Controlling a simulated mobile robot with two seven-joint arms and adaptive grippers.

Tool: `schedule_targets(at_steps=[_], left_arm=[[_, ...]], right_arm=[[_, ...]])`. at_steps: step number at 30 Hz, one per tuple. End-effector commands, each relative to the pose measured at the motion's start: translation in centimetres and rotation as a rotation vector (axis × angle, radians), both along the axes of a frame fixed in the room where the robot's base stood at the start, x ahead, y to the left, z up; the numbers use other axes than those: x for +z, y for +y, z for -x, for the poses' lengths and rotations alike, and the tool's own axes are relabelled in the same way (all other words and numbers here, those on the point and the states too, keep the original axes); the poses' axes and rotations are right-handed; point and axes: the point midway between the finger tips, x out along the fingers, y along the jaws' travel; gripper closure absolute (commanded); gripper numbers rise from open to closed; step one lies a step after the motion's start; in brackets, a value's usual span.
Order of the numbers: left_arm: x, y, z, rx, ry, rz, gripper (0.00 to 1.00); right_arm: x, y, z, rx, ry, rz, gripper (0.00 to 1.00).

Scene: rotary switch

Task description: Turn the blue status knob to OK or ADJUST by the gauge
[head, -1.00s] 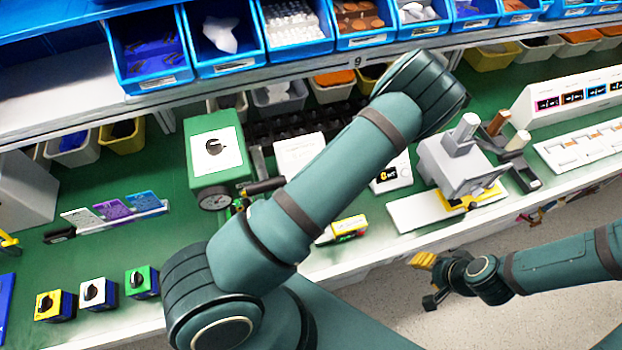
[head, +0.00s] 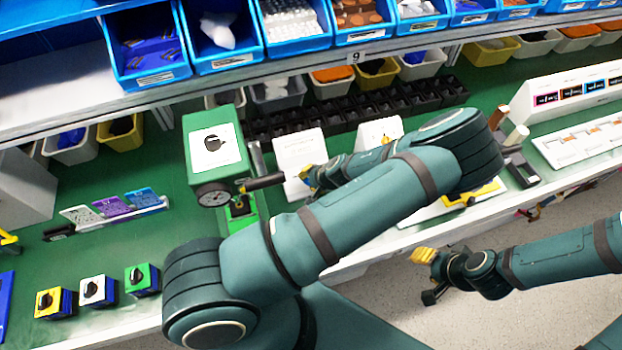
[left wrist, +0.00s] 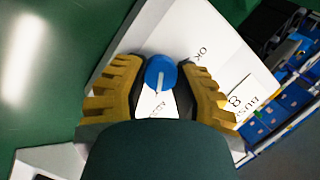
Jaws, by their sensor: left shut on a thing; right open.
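The blue knob (left wrist: 160,72) shows in the left wrist view on a white panel (left wrist: 185,38) printed with "OK". My left gripper (left wrist: 160,84) has its yellow fingers on both sides of the knob, shut on it. A pale line on the knob points down toward a second label, partly hidden, that seems to read ADJUST. In the head view my left gripper (head: 312,180) is at the white panel (head: 298,148), and the knob is hidden. My right gripper (head: 428,277) is open and empty.
The green machine (head: 212,145) with a black handle (head: 264,181) stands left of the panel. Black trays (head: 370,105) are behind it. Three small switch boxes (head: 98,291) stand at the front left. My right gripper hangs over the floor, beyond the bench edge.

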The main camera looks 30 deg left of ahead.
Motion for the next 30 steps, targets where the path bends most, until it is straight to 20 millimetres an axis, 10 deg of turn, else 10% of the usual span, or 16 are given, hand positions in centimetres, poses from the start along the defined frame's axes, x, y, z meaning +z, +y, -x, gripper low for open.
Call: schedule_targets(at_steps=[8,9,12,30], left_arm=[[0.0,0.0,0.0,-0.001,0.001,0.000,1.00],[0.0,0.0,0.0,-0.001,0.001,0.000,0.66],[0.0,0.0,0.0,-0.001,0.001,0.000,0.37],[3.2,-2.2,0.4,-0.003,-0.003,0.001,0.37]], right_arm=[[0.0,0.0,0.0,0.000,0.000,0.000,0.53],[0.0,0.0,0.0,0.000,0.000,0.000,0.53],[0.0,0.0,0.0,0.000,0.000,0.000,0.53],[0.0,0.0,0.0,0.000,0.000,0.000,0.53]])
